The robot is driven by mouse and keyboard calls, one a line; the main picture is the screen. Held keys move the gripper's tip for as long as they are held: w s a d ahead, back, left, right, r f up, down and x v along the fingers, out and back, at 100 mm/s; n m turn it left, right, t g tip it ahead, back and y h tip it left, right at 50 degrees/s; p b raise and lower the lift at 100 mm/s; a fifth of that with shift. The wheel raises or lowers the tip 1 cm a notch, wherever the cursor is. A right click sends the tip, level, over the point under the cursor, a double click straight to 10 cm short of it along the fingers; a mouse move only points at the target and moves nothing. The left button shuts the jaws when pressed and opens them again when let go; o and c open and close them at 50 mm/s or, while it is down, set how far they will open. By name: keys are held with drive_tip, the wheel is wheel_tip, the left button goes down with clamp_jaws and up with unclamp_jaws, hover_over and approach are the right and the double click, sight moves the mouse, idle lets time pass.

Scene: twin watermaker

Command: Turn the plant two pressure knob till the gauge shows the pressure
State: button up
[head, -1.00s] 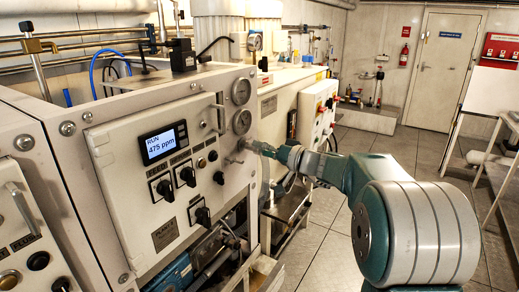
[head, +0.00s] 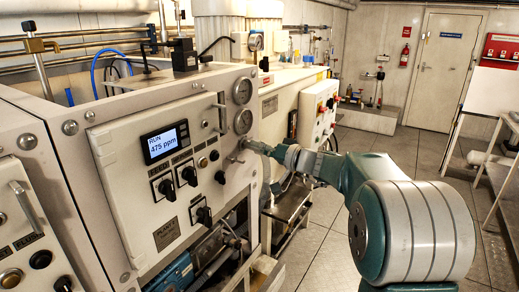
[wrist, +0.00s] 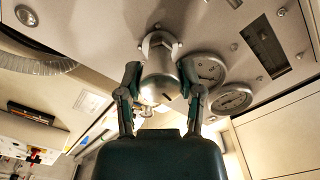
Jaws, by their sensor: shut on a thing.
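The silver pressure knob (wrist: 160,76) sticks out from the panel and lies between my fingers in the wrist view. My gripper (wrist: 160,82) is shut on it, one finger on each side. In the head view my gripper (head: 258,148) reaches the right edge of the plant two panel (head: 140,200), just below two round gauges. The upper gauge (head: 242,91) and lower gauge (head: 243,121) are seen at a slant, and their needles are too small to read. Both dials also show right of the knob in the wrist view, the nearer one (wrist: 205,70) close to my finger.
A display (head: 165,142) on the panel reads RUN, 475 ppm. Black rotary switches (head: 188,176) and a handle (head: 220,118) stand out from the panel left of my gripper. Pipework (head: 215,255) lies below. Open floor (head: 310,250) is to the right.

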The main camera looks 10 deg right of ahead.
drive_tip(key=m, duration=0.6)
drive_tip(key=shift+f, duration=0.15)
drive_tip(key=shift+f+m, duration=0.15)
drive_tip(key=shift+m, duration=2.65)
drive_tip(key=o, duration=1.1)
drive_tip(key=shift+d, duration=0.1)
drive_tip(key=shift+o, duration=0.2)
